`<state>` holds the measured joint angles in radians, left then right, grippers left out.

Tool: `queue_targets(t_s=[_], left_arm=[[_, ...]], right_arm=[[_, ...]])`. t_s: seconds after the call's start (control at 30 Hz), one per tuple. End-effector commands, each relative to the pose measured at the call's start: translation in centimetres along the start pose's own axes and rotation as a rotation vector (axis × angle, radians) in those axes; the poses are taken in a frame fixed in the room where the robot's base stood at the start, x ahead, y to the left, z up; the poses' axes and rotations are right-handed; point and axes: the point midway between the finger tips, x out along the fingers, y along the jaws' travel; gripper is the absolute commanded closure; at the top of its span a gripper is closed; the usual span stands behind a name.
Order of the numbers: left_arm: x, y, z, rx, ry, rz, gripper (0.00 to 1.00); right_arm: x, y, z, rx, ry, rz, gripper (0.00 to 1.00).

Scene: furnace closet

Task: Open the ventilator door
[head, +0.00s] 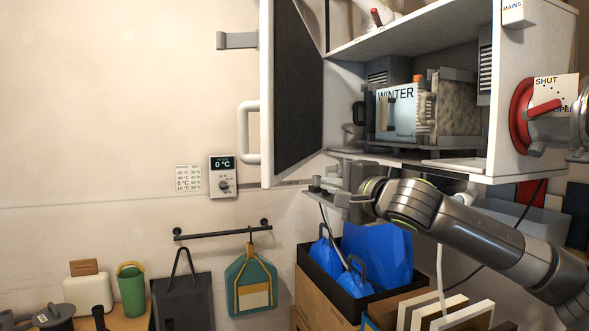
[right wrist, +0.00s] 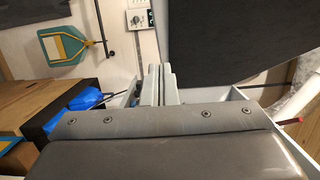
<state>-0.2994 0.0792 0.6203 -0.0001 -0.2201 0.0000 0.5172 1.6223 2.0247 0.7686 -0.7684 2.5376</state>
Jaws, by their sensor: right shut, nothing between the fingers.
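The ventilator door (head: 298,95) is a white panel with a dark inner lining. It stands swung open at the left of the white ventilator cabinet (head: 508,135), its white bar handle (head: 246,132) on the outer face. The dark lining also fills the upper right of the right wrist view (right wrist: 235,40). My right gripper (head: 318,188) is shut and empty, just below the cabinet's front lower edge and right of the door's bottom corner. Its closed fingers show in the right wrist view (right wrist: 158,85); I cannot tell whether they touch the door. My left gripper is not in view.
Inside the cabinet are a "WINTER" unit (head: 397,112) and a filter block (head: 458,108). A red valve lever (head: 542,110) is on its right side. Below stand a crate of blue bags (head: 378,258) and several panels (head: 440,312). A thermostat (head: 223,177) hangs on the left wall.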

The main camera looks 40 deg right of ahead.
Motion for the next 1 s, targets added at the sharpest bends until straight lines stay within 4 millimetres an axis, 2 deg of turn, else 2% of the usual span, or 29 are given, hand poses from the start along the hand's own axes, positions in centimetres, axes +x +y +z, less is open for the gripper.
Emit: queue_targets(t_s=[0.03,0.2,0.77,1.0], left_arm=[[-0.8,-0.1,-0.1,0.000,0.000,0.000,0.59],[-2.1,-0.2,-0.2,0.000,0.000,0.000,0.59],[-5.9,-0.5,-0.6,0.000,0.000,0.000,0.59],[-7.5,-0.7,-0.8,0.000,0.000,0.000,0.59]], right_arm=[[0.3,-0.4,0.0,0.005,-0.003,-0.001,1.00],[1.3,-0.4,0.2,0.005,-0.003,0.001,1.00],[6.2,-0.3,0.2,0.006,-0.002,0.002,1.00],[7.9,-0.2,1.6,0.003,-0.004,0.002,1.00]])
